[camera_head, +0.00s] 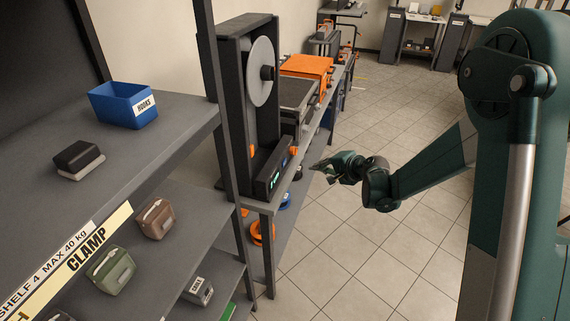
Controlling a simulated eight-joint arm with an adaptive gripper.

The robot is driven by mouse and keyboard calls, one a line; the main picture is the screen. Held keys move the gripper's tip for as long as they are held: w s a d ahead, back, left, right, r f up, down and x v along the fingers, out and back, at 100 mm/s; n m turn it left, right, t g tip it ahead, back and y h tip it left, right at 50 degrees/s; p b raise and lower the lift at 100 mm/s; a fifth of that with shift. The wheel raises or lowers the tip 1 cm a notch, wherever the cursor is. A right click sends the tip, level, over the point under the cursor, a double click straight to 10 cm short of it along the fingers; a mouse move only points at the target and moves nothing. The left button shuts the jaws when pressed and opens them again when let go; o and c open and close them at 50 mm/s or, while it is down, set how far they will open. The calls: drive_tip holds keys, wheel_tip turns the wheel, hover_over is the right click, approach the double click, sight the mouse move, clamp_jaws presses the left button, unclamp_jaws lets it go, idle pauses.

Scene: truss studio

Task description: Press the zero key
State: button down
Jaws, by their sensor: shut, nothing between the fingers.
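My gripper (318,167) is at the end of my dark green arm, over the tiled floor side of the bench. It is shut and empty, with its fingertips pointing left toward a black console (269,187). A gap shows in the picture between the fingertips and the console. The console is at the front of a tall black frame (233,110) with a round grey dial (261,71). It has a small lit green display and an orange part at its far end. The zero key is too small to make out.
A shelf rack (160,140) on the left holds a blue HOOKS bin (123,104) and several small cases. The console stands on a grey bench (262,205), with an orange case (307,66) farther back. The tiled floor (370,254) is open.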

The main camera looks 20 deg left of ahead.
drive_tip(key=shift+a, duration=0.1)
drive_tip(key=a, duration=0.8)
drive_tip(key=shift+a, duration=0.3)
drive_tip(key=shift+a, duration=0.85)
idle(2.6)
drive_tip(key=shift+d, duration=0.8)
drive_tip(key=shift+d, duration=0.1)
idle(0.4)
drive_tip(key=shift+d+b, duration=0.4)
drive_tip(key=shift+d, duration=2.05)
